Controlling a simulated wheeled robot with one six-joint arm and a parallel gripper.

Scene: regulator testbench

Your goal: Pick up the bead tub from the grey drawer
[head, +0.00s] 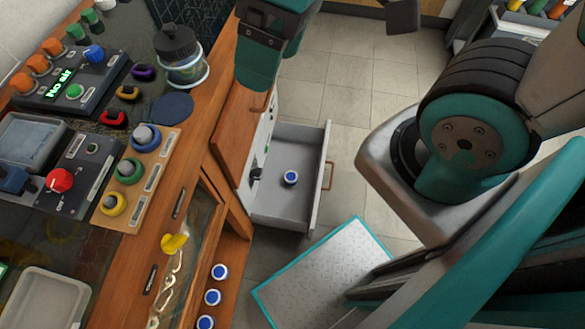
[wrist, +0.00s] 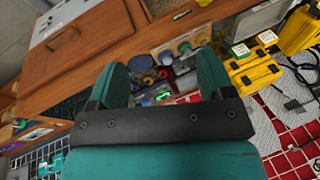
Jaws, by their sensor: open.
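The grey drawer (head: 283,208) stands pulled out of the wooden bench in the head view. The bead tub, a small round white tub with a blue lid (head: 291,177), stands upright on its floor, and nothing touches it. My gripper (head: 262,80) is at the top of the head view, to the upper left of the tub and apart from it. In the wrist view its two teal fingers (wrist: 162,68) are spread with nothing between them. I cannot make out the bead tub in the wrist view.
Several similar blue-lidded tubs (head: 213,297) stand on a lower shelf. The bench top carries a lidded jar (head: 180,55), a knob board (head: 130,172) and a control box (head: 75,80).

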